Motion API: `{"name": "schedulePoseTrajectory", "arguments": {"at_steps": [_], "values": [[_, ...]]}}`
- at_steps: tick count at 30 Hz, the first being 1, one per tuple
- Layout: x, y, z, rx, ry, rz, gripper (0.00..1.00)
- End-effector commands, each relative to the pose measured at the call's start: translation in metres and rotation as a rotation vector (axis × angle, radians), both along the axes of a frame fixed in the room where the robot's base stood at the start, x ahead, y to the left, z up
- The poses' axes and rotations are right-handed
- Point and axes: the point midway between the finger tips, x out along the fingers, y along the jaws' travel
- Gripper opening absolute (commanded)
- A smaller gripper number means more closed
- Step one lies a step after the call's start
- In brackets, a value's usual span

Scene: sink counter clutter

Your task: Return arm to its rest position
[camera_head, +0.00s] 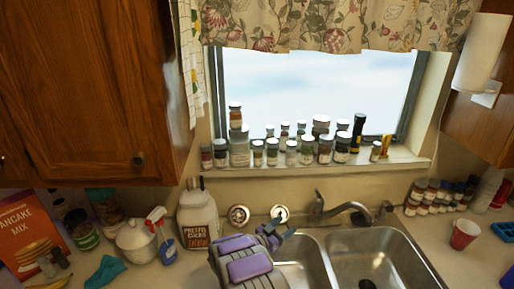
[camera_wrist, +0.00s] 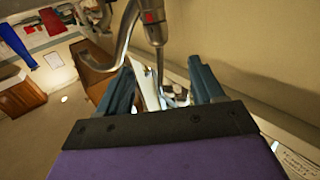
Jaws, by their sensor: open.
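My arm shows at the bottom middle of the head view, with purple and grey links over the left edge of the sink. My gripper (camera_head: 274,234) is at its far end, close to the faucet knobs and the back wall. In the wrist view my gripper (camera_wrist: 165,85) has its two dark blue-grey fingers spread apart. No object is held between them. The metal faucet (camera_head: 345,208) stands to the right of my gripper in the head view. A curved metal spout (camera_wrist: 125,45) passes just beyond the fingers in the wrist view.
A jug labelled pretzel sticks (camera_head: 198,222) and a spray bottle (camera_head: 161,236) stand left of my arm. Several jars line the window sill (camera_head: 330,163). The double sink (camera_head: 385,258) lies right of my arm. A red cup (camera_head: 464,234) stands farther right.

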Motion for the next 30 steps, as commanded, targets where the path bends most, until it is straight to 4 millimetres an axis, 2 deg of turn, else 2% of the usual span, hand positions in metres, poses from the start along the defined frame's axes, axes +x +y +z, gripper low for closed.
{"name": "schedulePoseTrajectory", "arguments": {"at_steps": [5,11,17,23,26,30], "values": [[0.023,0.014,0.016,0.104,0.011,0.1,0.67],[0.049,0.048,0.047,0.287,0.064,0.301,0.67],[0.051,0.085,0.081,0.44,0.147,0.502,0.67],[0.026,0.118,0.114,0.557,0.262,0.683,0.67],[0.005,0.131,0.13,0.603,0.327,0.764,0.67],[-0.035,0.143,0.146,0.655,0.44,0.862,0.67]]}}
